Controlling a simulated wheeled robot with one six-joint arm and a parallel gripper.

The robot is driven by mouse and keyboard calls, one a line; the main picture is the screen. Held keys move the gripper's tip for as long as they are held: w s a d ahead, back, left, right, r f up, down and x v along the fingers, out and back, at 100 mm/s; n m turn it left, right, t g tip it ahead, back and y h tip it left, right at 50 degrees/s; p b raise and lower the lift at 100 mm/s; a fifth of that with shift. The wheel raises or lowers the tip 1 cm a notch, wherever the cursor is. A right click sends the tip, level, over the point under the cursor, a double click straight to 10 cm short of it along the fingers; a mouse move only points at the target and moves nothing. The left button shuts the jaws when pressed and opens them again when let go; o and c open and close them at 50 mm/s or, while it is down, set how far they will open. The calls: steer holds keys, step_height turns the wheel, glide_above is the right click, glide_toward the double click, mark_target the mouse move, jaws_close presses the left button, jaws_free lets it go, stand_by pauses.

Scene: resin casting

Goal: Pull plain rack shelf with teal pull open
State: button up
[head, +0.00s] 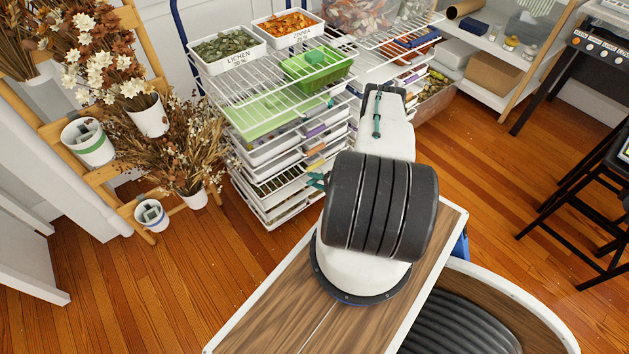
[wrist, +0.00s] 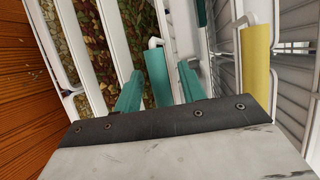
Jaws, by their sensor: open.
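The teal pull (wrist: 157,76) is a sleeve on a bent white wire of the rack shelf, seen in the wrist view. My gripper (wrist: 160,67) is open, with one teal finger on each side of the pull. The pull stands between the fingers, and I cannot tell whether either finger touches it. In the head view my gripper (head: 318,180) shows only partly at the front of the white wire rack (head: 240,205), beside my arm. My arm hides part of the rack front there, and the teal pull cannot be made out clearly.
A yellow pull (wrist: 257,65) is close to the right of my gripper. Trays of dried leaves (wrist: 88,30) lie to its left. Bins marked lichen (head: 228,48) and zinnia (head: 288,24) stand on top of the rack. Dried flowers (head: 187,150) stand left; wooden floor (head: 120,290) is open in front.

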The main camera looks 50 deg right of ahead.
steer(key=shift+w, duration=0.15)
jaws_close()
steer(key=shift+a, duration=0.1)
